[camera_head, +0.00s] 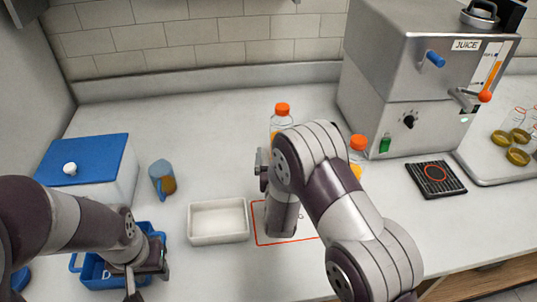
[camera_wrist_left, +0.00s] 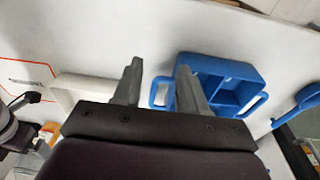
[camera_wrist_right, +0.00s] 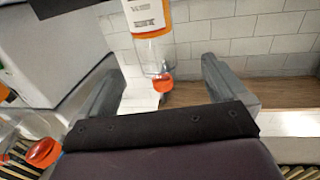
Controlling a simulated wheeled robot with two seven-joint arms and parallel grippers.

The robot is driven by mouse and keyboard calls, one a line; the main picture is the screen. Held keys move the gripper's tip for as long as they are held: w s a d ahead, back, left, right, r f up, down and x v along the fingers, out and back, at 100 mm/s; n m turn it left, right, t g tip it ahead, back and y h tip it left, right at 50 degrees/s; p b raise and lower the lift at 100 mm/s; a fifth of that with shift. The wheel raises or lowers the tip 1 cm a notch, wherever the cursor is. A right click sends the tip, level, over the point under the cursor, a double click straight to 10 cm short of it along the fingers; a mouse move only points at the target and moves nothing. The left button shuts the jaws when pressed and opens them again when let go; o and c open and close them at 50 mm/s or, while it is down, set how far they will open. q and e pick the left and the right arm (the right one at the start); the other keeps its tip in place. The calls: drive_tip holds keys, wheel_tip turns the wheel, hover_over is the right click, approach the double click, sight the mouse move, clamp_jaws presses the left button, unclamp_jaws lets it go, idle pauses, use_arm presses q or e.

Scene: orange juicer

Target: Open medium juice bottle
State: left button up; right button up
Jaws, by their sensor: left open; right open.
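Two juice bottles with orange caps stand on the counter in the head view, one further back (camera_head: 282,110) and one at right (camera_head: 357,146), both partly hidden by my right arm. I cannot tell which is the medium one. In the right wrist view a labelled bottle (camera_wrist_right: 147,20) appears upside down, its cap (camera_wrist_right: 163,83) between the open fingers of my right gripper (camera_wrist_right: 160,66), with no grip visible. Another orange cap (camera_wrist_right: 43,152) shows at lower left. My left gripper (camera_head: 148,280) is open and empty by the blue caddy (camera_head: 92,280).
A white tray (camera_head: 218,238) sits beside a red outlined square (camera_head: 260,236). The steel juicer (camera_head: 385,85) and a black drip mat (camera_head: 436,190) are at right. The back left counter is clear.

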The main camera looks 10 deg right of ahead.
sight(281, 125)
drive_tip(key=w+d, duration=0.1)
drive_tip(key=w, duration=0.3)
drive_tip(key=w+d+p, duration=0.1)
drive_tip(key=w, duration=0.3)
drive_tip(key=w+d, duration=0.1)
drive_tip(key=w, duration=0.2)
drive_tip(key=shift+w+r+p, duration=0.25)
drive_tip(key=shift+w+p, duration=0.1)
drive_tip(key=shift+w, duration=0.05)
use_arm(q)
drive_tip(key=shift+d+r, duration=0.2)
drive_tip(key=shift+r, duration=0.3)
drive_tip(key=shift+d+r, duration=0.2)
drive_tip(key=shift+r, duration=0.3)
use_arm(e)
drive_tip(key=shift+w+a, duration=0.1)
drive_tip(key=shift+w, duration=0.1)
drive_tip(key=c, duration=1.4)
drive_tip(key=shift+r, duration=0.15)
